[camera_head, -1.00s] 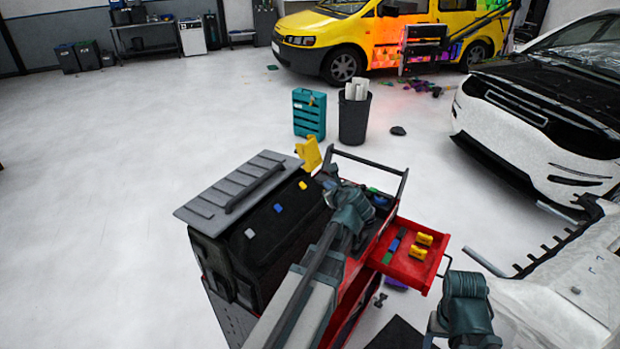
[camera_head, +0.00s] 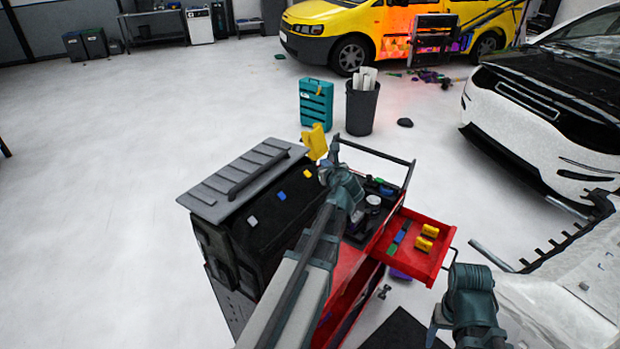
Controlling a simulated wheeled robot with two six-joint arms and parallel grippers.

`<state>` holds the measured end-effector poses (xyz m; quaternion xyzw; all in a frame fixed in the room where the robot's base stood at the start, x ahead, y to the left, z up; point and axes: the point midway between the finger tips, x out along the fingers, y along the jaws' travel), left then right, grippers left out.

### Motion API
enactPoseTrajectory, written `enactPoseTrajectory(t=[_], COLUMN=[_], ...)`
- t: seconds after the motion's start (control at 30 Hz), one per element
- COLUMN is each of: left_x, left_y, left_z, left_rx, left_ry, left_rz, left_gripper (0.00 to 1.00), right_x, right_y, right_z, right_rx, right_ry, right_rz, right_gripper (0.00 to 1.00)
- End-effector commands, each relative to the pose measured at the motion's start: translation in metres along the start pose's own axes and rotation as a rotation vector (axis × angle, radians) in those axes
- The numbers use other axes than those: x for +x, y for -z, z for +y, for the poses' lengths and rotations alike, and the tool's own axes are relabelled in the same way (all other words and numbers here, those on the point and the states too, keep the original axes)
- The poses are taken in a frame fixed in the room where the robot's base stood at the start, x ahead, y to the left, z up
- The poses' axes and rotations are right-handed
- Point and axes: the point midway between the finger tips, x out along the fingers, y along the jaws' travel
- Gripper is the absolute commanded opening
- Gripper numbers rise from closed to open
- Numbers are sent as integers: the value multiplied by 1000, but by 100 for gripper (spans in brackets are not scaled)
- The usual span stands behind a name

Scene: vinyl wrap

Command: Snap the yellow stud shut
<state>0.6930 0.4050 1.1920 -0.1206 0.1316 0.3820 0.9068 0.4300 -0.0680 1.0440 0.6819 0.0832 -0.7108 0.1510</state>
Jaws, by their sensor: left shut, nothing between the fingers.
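The yellow stud (camera_head: 307,173) is a small tab on the dark front face of the black case, just below its grey ribbed lid (camera_head: 245,180). A blue stud (camera_head: 280,196) and a grey stud (camera_head: 252,221) sit lower left in the same row. My left gripper (camera_head: 328,167) is shut and empty, just right of the yellow stud. A small gap shows between them in the picture; I cannot tell their depth apart. Whether the yellow stud is snapped is too small to tell. On the right only my arm shows; its gripper is out of view.
A red tool trolley (camera_head: 345,268) stands beside the case, with a black rail and an open drawer (camera_head: 407,262) holding yellow pieces. A yellow bracket (camera_head: 315,142) stands behind. A teal case (camera_head: 316,101) and a dark bin (camera_head: 361,107) stand farther back. Floor at left is clear.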

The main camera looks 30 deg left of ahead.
Motion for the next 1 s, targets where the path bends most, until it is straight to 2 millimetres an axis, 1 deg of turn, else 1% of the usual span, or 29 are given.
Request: enactPoseTrajectory(t=[0.03,0.1,0.4,0.6,1.0], left_x=[8,15,36,41,41], left_y=[10,14,28,30,30], left_z=[5,9,25,29,30], left_rx=[-1,-1,-1,0,0], left_ry=[-1,0,0,0,0], left_rz=[0,0,0,0,0], left_gripper=[0,0,0,0,0], right_x=[12,19,41,45,45], right_y=[1,1,2,3,3], right_z=[-1,-2,-4,-4,-4], right_rx=[-1,0,1,1,1], right_ry=[0,0,0,0,0], right_rz=[0,0,0,0,0], right_gripper=[68,68,68,68,68])
